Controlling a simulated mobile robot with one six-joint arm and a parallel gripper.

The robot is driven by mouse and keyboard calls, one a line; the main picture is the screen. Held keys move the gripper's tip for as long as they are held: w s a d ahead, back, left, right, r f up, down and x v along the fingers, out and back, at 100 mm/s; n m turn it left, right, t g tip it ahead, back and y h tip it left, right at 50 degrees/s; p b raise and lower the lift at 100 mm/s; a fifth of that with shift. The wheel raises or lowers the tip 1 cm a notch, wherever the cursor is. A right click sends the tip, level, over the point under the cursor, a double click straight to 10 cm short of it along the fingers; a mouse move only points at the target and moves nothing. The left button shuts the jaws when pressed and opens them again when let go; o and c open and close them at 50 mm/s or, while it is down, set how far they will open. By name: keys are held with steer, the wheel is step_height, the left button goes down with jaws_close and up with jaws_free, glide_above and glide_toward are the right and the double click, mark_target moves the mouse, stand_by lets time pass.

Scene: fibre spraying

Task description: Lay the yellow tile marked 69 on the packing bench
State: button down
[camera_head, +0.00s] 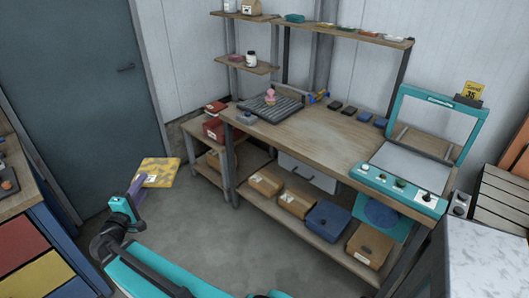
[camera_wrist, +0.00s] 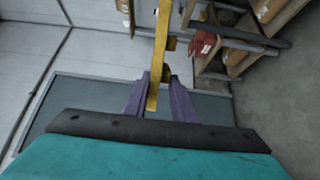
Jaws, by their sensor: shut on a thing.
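A flat yellow tile (camera_head: 160,171) with darker patches and a small white label is held in the air at the left of the head view. Its number is too small to read. My gripper (camera_head: 139,187) has purple fingers shut on the tile's near edge. In the wrist view the tile shows edge-on as a narrow yellow strip (camera_wrist: 161,45) between the two fingers (camera_wrist: 160,80). A wooden workbench (camera_head: 325,135) stands to the right of the tile, well apart from it. I cannot tell from any marking whether it is the packing bench.
On the workbench are a dark slatted tray (camera_head: 270,107), several small dark blocks and a teal-framed machine (camera_head: 400,188). Boxes fill its lower shelf. A yellow card (camera_head: 473,91) stands on the machine. Coloured drawers (camera_head: 30,245) stand at the left. The bench's middle top is clear.

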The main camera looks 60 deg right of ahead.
steer(key=s+d+f+m+g, duration=0.1)
steer(key=s+d+g, duration=0.1)
steer(key=s+d, duration=0.55)
steer(key=s+d+m+g+h+p, duration=0.15)
steer(key=s+d, duration=0.35)
steer(key=d, duration=0.6)
steer(key=s+d+f+m+g, duration=0.1)
steer(key=s+d+g, duration=0.1)
steer(key=s+d, duration=0.55)
steer(key=s+d+f+m+g, duration=0.1)
steer(key=s+d+m+g, duration=0.1)
steer(key=s+d, duration=0.6)
steer(key=s+d+f+m+g, duration=0.2)
steer(key=s+d+g, duration=0.2)
steer(key=s, duration=1.4)
steer(key=d, duration=0.3)
steer(key=shift+d+f+y+p, duration=0.25)
steer(key=shift+d+y+p, duration=0.1)
steer(key=shift+w+d+f+b, duration=0.2)
steer(key=shift+b, duration=0.95)
steer(key=b, duration=0.4)
steer(key=shift+w+d+b, duration=0.3)
steer(key=shift+d+b, duration=0.1)
steer(key=w+b, duration=0.1)
steer(key=b, duration=0.7)
steer(key=shift+w+d+f+b, duration=0.1)
steer(key=shift+w+d+b, duration=0.05)
steer(key=shift+d+b, duration=0.25)
